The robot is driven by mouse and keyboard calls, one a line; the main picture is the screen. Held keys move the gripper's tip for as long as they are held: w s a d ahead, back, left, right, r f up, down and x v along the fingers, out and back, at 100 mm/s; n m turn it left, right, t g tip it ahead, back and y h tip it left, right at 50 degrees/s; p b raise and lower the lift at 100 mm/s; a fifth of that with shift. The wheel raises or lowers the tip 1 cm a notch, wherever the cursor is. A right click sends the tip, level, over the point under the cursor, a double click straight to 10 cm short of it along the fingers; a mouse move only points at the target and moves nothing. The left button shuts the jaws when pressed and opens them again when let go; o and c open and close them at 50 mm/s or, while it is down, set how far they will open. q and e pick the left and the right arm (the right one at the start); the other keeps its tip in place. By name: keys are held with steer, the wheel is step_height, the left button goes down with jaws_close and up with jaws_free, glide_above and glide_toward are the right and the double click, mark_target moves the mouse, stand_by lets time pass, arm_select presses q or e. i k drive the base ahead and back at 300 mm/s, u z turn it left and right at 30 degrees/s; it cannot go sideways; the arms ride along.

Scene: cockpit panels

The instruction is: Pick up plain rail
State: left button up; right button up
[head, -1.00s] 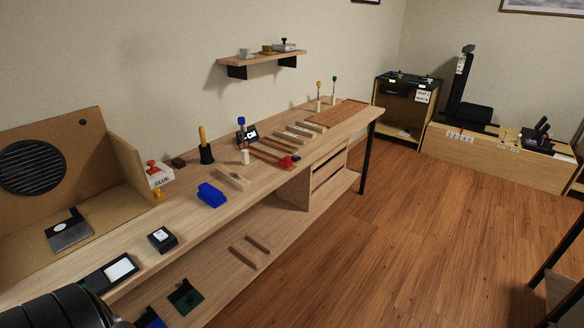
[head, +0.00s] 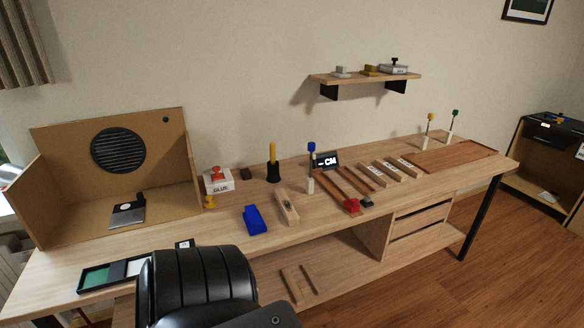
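Several wooden rails lie on the workbench in the head view. Light rails with white labels (head: 390,170) lie side by side right of the middle. To their left are darker strips (head: 336,188) by a red clamp-like piece (head: 351,205). Two more plain wooden strips lie on the lower shelf, one at left (head: 291,287) and one at right (head: 309,279). I cannot tell which one is the plain rail. A black link of my arm fills the bottom middle and hides part of the bench's front edge. Neither gripper shows.
The workbench (head: 330,222) holds a blue block (head: 255,219), a wooden plane-like block (head: 287,207), a white GLUE box (head: 218,181) and a small CM display (head: 326,161). A speaker-like box (head: 180,152) stands at left. A wall shelf (head: 365,78) hangs above.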

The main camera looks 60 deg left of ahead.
mark_target(288, 209)
steer(key=u, duration=0.6)
steer(key=i, duration=0.9)
steer(key=u, duration=0.8)
